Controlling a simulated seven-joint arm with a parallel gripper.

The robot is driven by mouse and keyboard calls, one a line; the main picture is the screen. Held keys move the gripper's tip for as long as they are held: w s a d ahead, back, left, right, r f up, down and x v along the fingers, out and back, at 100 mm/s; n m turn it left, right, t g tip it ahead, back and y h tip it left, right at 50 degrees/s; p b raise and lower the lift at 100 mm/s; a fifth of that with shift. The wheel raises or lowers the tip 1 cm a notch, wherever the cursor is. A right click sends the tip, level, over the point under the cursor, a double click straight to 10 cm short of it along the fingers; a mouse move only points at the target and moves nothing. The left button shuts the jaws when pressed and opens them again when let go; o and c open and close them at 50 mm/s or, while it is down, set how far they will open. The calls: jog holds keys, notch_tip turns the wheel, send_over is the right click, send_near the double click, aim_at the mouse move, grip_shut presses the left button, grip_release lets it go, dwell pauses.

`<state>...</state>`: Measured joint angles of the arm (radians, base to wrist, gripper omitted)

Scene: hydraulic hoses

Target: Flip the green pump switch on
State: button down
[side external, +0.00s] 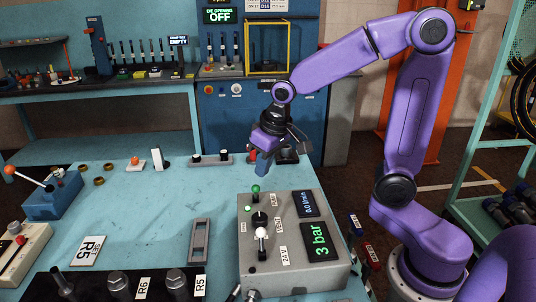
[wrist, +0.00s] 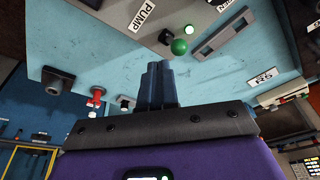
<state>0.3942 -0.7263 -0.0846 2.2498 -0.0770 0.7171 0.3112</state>
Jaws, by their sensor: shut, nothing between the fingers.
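The green pump switch, a lever with a round green knob (side external: 255,188), stands at the far left corner of the grey control box (side external: 252,279). In the wrist view the green knob (wrist: 179,47) is just right of and beyond my fingertips, close to them. A PUMP label (wrist: 146,15) is beside it. My gripper (side external: 262,169) is shut and empty, pointing down just above and behind the knob. Its shut blue fingers also show in the wrist view (wrist: 156,68). I cannot tell whether they touch the lever.
A second lever with a white knob (side external: 261,232) stands nearer on the box. The box displays (side external: 320,240) read 3 bar and 0.0 l/min. A grey slotted block (side external: 199,241) lies left of it. The teal table (side external: 150,215) is mostly clear to the left.

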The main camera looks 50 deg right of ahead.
jog(key=d+v, duration=0.1)
jog(key=v, duration=1)
jog(key=shift+s+d, duration=0.4)
jog(key=shift+s, duration=0.05)
jog(key=shift+r, duration=0.1)
jog(key=s+a+f+n+g, duration=0.1)
jog(key=s+f+n, duration=0.2)
jog(key=s, duration=0.3)
jog(key=s+a+f+n+g, duration=0.1)
jog(key=s+a+f+n, duration=0.1)
jog(key=s+f+n, duration=0.2)
jog(key=s+a+f+n, duration=0.1)
jog(key=s+f+n, duration=0.3)
jog(key=s, duration=0.5)
jog(key=shift+a+f+g, duration=0.15)
jog(key=shift+f+g, duration=0.25)
jog(key=shift+f, duration=0.35)
jog(key=shift+s+f+n, duration=0.25)
jog(key=shift+s+n, duration=0.15)
jog(key=shift+s, duration=0.15)
